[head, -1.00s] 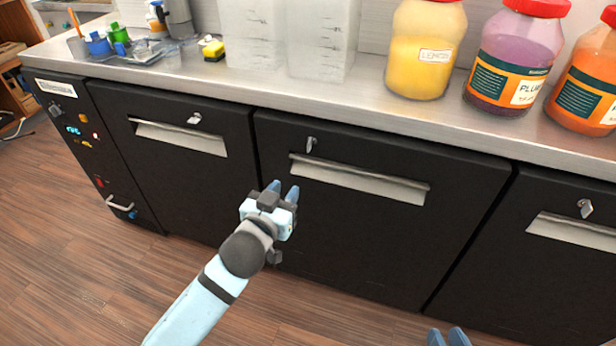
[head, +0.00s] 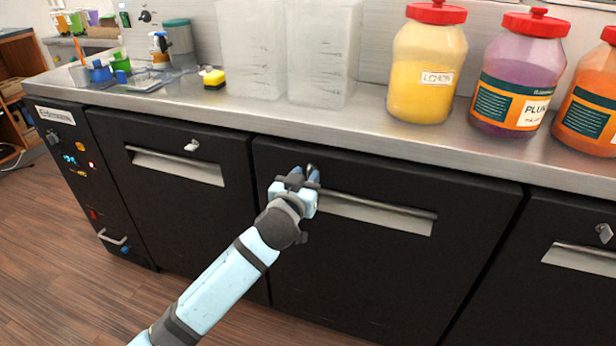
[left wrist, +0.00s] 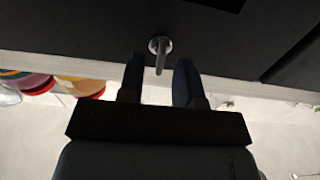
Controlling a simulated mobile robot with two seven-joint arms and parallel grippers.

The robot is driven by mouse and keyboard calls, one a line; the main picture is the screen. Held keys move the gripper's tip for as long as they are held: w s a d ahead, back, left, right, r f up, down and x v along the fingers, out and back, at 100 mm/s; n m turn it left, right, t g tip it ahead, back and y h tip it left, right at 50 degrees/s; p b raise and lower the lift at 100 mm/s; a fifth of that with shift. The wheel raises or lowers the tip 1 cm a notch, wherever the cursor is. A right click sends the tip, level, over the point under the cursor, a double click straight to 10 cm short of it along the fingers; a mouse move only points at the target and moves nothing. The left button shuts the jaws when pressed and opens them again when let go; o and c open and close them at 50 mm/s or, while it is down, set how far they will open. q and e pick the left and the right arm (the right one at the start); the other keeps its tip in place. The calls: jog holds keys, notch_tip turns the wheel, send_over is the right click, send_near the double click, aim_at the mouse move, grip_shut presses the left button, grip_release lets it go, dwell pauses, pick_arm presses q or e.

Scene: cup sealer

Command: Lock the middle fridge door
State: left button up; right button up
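The middle fridge door (head: 370,270) is black and looks closed, with a long metal handle (head: 385,212) near its top. Its lock key (left wrist: 160,50) is a small metal piece that shows in the left wrist view, ahead of and between my left fingers. In the head view my gripper mostly hides the key. My left gripper (head: 306,172) is at the upper left of the middle door; it also shows in the left wrist view (left wrist: 158,80). Its two fingers are apart, with a gap around the key's line. I cannot see them touch it. My right gripper is not in view.
The left door (head: 180,205) and right door (head: 560,300) have keys (head: 192,145) (head: 604,233) in their locks. The floor at left is clear.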

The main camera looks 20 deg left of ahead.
pick_arm(q)
jog(key=shift+w, duration=0.9)
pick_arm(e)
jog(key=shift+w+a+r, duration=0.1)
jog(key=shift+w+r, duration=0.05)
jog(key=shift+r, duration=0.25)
pick_arm(q)
jog(key=shift+c, duration=0.2)
grip_shut()
